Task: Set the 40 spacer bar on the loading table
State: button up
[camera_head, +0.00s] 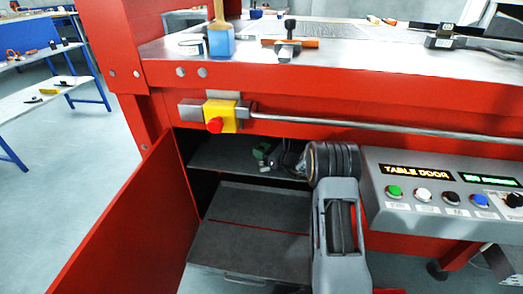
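The loading table (378,62) is a steel top on a red machine body, across the top of the view. My arm reaches into the open cabinet below it. My gripper (273,159) is small and partly hidden at the upper shelf, just left of my dark arm joint. A small green and dark item (261,154) shows at its tip on the shelf; I cannot tell whether it is held. I cannot read a 40 marking or pick out the spacer bar. The finger opening is too small to make out.
The red cabinet door (125,225) stands open at left. The cabinet has an upper shelf (215,155) and a lower drawer (250,250). A steel rail (350,127) runs above the opening. A button panel (445,190) stands right.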

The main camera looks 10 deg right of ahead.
jog(key=shift+o, duration=0.5)
jog(key=shift+r, duration=0.2)
jog(key=shift+s+d+p, duration=0.2)
jog(key=shift+p, duration=0.1)
jog(key=shift+p+v, duration=1.15)
jog(key=shift+v, duration=2.35)
jog(key=shift+a, duration=0.1)
